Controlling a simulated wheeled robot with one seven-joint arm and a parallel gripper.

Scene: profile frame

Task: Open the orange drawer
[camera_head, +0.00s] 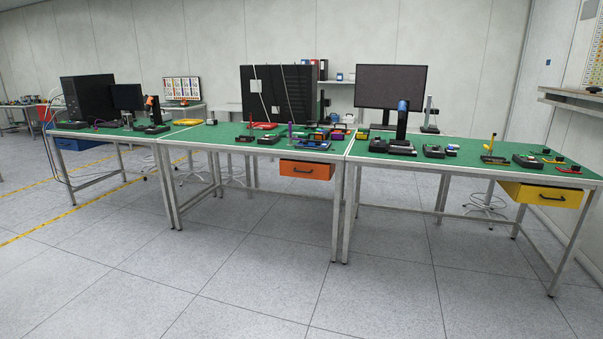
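The orange drawer (306,170) hangs under the right part of the middle workbench (262,152). It has a dark bar handle on its front. Its front sits close under the green bench top and it looks closed, though from this distance a small gap cannot be ruled out. My gripper and arm do not show in the head view, so whether the gripper is open or shut is not visible.
A yellow drawer (541,194) hangs under the right bench and a blue drawer (78,144) under the left one. Metal bench legs (338,213) stand just right of the orange drawer. Stools stand behind the benches. The grey tiled floor (265,255) in front is clear.

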